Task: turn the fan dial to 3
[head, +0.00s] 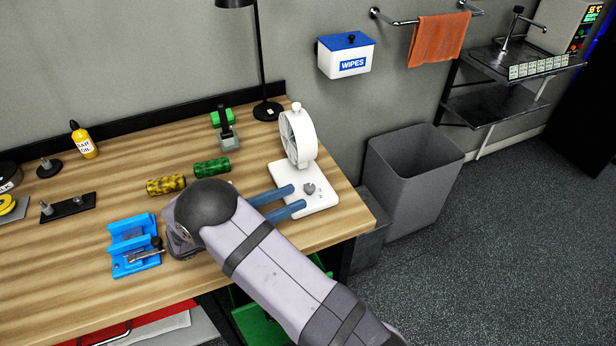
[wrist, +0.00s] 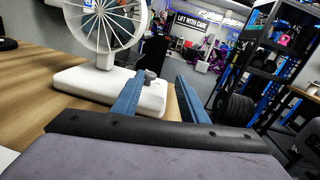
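A white desk fan (head: 298,138) stands on a white base (head: 317,201) near the right end of the wooden workbench. A grey dial (head: 309,187) sits on top of the base, in front of the fan. My gripper (head: 293,198) is open, with two blue fingers reaching from the left over the base's near side. In the wrist view my gripper (wrist: 155,100) shows its fingers apart, with the dial (wrist: 150,75) beyond and between them. I see no contact with the dial. The dial's setting is too small to read.
A black lamp (head: 267,110) stands behind the fan. A grey bin (head: 408,170) is beyond the bench's right edge.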

